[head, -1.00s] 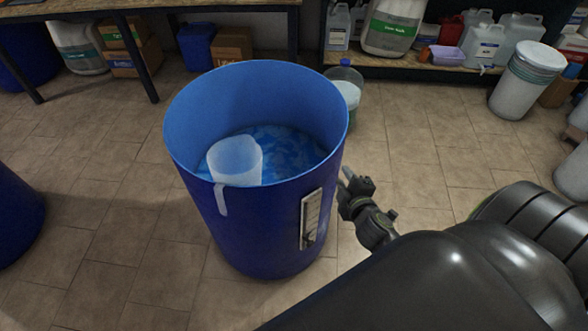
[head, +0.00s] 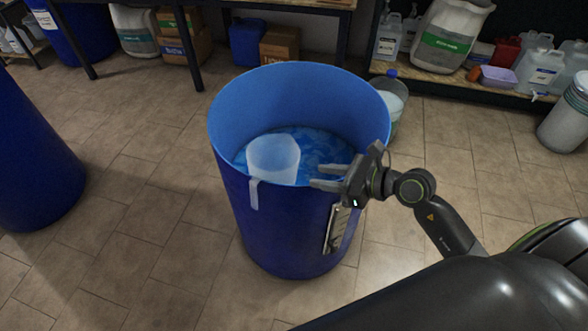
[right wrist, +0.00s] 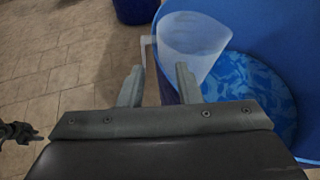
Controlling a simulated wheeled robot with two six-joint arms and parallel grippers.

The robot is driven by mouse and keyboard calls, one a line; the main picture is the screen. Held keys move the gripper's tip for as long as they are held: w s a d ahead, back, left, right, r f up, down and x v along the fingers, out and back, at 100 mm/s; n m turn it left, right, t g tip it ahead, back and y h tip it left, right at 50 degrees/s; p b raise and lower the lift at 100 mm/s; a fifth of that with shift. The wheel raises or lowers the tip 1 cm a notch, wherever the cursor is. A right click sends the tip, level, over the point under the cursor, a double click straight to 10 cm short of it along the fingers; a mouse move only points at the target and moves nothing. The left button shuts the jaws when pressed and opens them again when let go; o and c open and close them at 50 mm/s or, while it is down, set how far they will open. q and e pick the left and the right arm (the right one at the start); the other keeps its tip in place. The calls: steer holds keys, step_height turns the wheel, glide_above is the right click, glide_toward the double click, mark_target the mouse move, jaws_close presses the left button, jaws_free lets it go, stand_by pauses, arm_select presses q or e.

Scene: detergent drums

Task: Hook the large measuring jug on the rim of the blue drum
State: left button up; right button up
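The blue drum (head: 285,225) stands upright, open at the top, with blue liquid (head: 318,150) inside. The large measuring jug (head: 273,158), translucent white, is at the drum's near rim, its body inside and its handle (head: 254,194) hanging down outside. My right gripper (head: 316,176) is open and empty by the near right rim, fingers pointing left toward the jug and apart from it. In the right wrist view the jug (right wrist: 193,38) and its handle (right wrist: 146,48) lie beyond the open fingers (right wrist: 160,78). My left gripper (right wrist: 20,132) shows small at that view's left edge; its fingers are unclear.
Another blue drum (head: 35,150) stands at the left. A low shelf (head: 470,88) with containers is at the back right, and a table (head: 228,3) at the back left.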

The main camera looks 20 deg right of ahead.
mark_target(270, 178)
steer(key=p+x, duration=0.1)
steer(key=x, duration=1.5)
steer(key=shift+w+a+f, duration=0.1)
steer(key=shift+w+a, duration=0.05)
steer(key=shift+a, duration=0.2)
jaws_close()
